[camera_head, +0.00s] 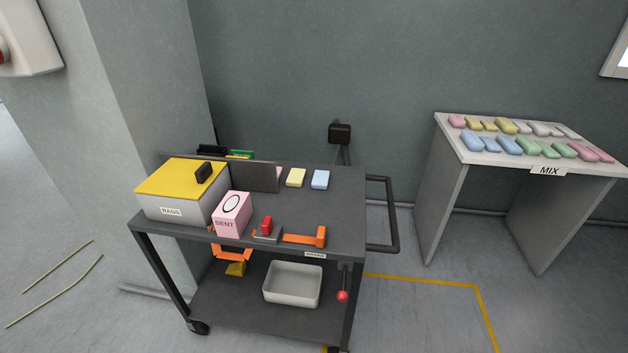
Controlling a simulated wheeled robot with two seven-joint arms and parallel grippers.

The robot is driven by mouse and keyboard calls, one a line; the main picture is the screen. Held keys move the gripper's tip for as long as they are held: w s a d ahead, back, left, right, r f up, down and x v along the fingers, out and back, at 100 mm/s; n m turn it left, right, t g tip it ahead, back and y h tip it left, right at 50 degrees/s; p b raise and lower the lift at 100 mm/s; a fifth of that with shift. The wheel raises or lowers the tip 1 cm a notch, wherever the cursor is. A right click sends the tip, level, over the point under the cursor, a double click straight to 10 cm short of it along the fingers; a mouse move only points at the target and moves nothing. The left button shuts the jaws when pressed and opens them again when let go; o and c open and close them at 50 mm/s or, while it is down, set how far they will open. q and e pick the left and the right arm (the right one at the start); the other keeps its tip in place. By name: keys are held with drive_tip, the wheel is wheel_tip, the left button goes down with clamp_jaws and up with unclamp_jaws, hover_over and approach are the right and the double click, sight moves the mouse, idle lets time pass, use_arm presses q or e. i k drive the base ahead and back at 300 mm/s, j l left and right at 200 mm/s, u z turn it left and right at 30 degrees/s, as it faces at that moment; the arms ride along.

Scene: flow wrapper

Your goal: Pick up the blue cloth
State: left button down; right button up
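A small light-blue folded piece that looks like the blue cloth (320,179) lies flat on the dark cart's top (345,210), toward its back right. A yellow piece (296,177) of similar shape lies just left of it, and a pink one is mostly hidden behind a dark upright panel (253,177). Neither of my grippers shows in the view.
The cart top also holds a RAGS box (168,207) with a yellow lid, a pink SENT box (232,214) and orange tools (305,238). A white bin (292,285) sits on the lower shelf. A MIX table (450,133) with several coloured pieces stands right.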

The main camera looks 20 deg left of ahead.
sight(321, 179)
drive_tip(key=i+l+u, duration=0.1)
drive_tip(key=l+u, duration=0.25)
drive_tip(key=u, duration=0.15)
drive_tip(key=l+u, duration=0.35)
drive_tip(key=u, duration=0.15)
drive_tip(key=l+u, duration=0.35)
drive_tip(key=u, duration=0.15)
